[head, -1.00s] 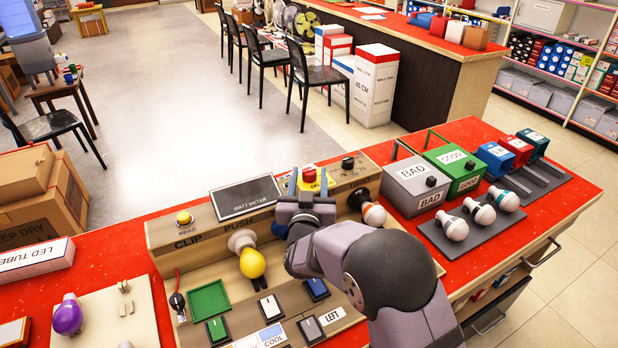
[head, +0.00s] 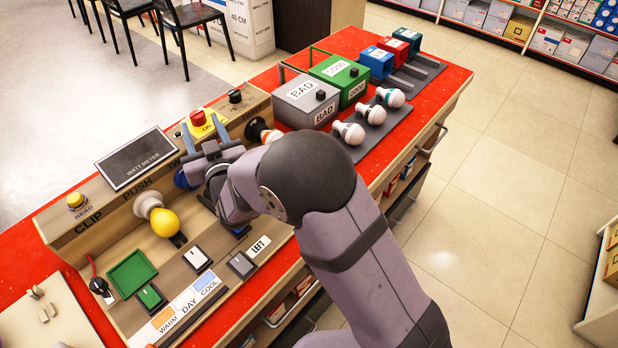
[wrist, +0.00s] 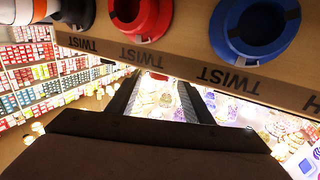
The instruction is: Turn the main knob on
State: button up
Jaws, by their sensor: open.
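A black knob (head: 235,97) sits on top of the bench's back panel, to the right of the red push button (head: 197,117) on its yellow base. Its label is not readable. My gripper (head: 202,132) is open and empty, with its fingers upright in front of the panel just below the red button, apart from the black knob and to its left. In the wrist view my gripper (wrist: 162,92) shows two spread dark fingers with nothing between them, below the panel edge marked TWIST. The black knob is not seen in that view.
A red socket (wrist: 140,15) and a blue socket (wrist: 258,28) are close to my gripper. A bulb with an orange collar (head: 265,132) sits right of it, a yellow bulb (head: 164,222) left. The watt meter (head: 137,158) stands on the panel. Grey BAD (head: 305,100) and green GOOD (head: 340,78) boxes are farther right.

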jog(key=v, duration=0.4)
jog(key=shift+w+d+r, duration=0.1)
jog(key=shift+d+r, duration=0.1)
jog(key=shift+d, duration=0.05)
jog(key=s+d+f+g+h+p, duration=0.1)
jog(key=s+d+g+p, duration=0.1)
jog(key=d, duration=0.4)
jog(key=s+d+f+m+g+h+p, duration=0.1)
jog(key=s+d+f+g+h+p, duration=0.1)
jog(key=d, duration=0.5)
jog(key=s+d+f+g+h+p, duration=0.2)
jog(key=s+d+g+p, duration=0.1)
jog(key=d+g, duration=0.2)
jog(key=shift+s+d+m, duration=0.15)
jog(key=shift+d+m, duration=0.05)
jog(key=shift+d, duration=0.45)
jog(key=shift+s+d+m, duration=0.15)
jog(key=shift+d+m, duration=0.05)
jog(key=shift+d, duration=0.4)
jog(key=shift+s+d+f+g, duration=0.15)
jog(key=shift+s+d+g, duration=0.35)
jog(key=shift+s+d, duration=0.2)
jog(key=shift+s, duration=0.1)
